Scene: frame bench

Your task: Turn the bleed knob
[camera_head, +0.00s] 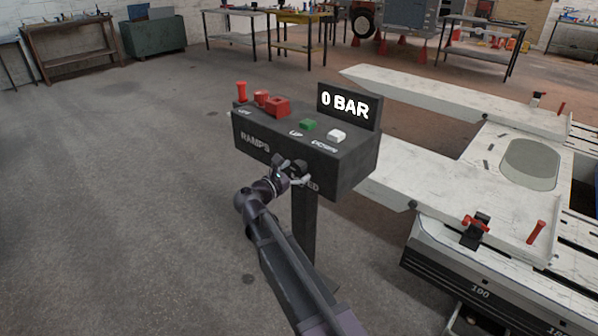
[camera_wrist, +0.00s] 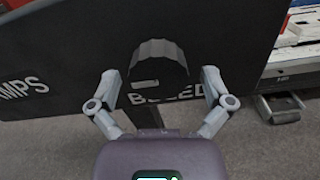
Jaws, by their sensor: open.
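The bleed knob (camera_wrist: 157,68) is a dark, faceted round knob on the front face of the black control box. In the wrist view it sits between my two fingers, above the lettering "BLEED", which is partly hidden. My gripper (camera_wrist: 160,84) is open, with one finger on each side of the knob and a visible gap at both sides. In the head view my gripper (camera_head: 291,173) is at the front of the control box (camera_head: 345,173), and it hides most of the knob. A display (camera_head: 345,106) on top of the box reads "0 BAR".
The box top carries red controls (camera_head: 278,106), a green button (camera_head: 308,125) and a white button (camera_head: 337,135). A post (camera_head: 306,222) holds the box up. White ramps and a frame bench (camera_head: 480,247) stand to the right. The floor at left is clear.

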